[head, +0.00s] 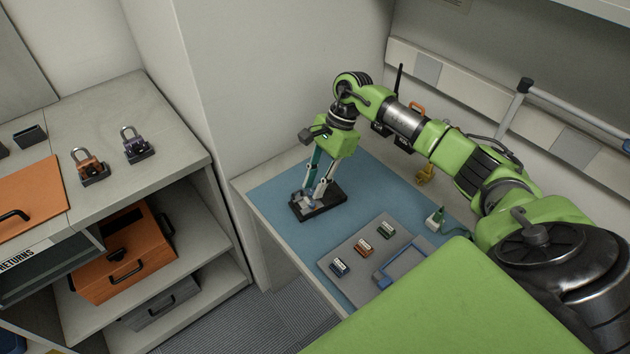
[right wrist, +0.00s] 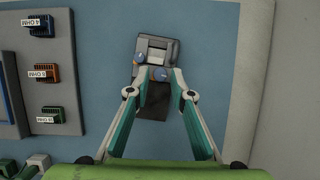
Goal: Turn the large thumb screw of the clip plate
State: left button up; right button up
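The clip plate (head: 325,204) is a dark base with a grey block, lying on the blue mat. Contact cannot be told. My left gripper is not in view.
A grey tray (head: 352,250) with several small coloured resistor blocks and a blue handle lies nearer me on the blue mat (head: 272,200). A green-and-white item (head: 434,220) and a yellow item (head: 425,174) are to the right. Padlocks stand on the left shelf.

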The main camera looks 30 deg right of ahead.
jog(key=shift+f, duration=0.2)
jog(key=shift+c, duration=0.3)
grip_shut()
jog(key=shift+m, duration=0.3)
jog(key=m+b, duration=0.1)
jog(key=m+t, duration=0.1)
jog(key=shift+s+f+m+b, duration=0.1)
jog(key=shift+s+m+b, duration=0.1)
jog(key=shift+m+b, duration=0.15)
jog(key=shift+a+m+t+b, duration=0.1)
jog(key=shift+m+t+b, duration=0.35)
jog(key=shift+m, duration=0.4)
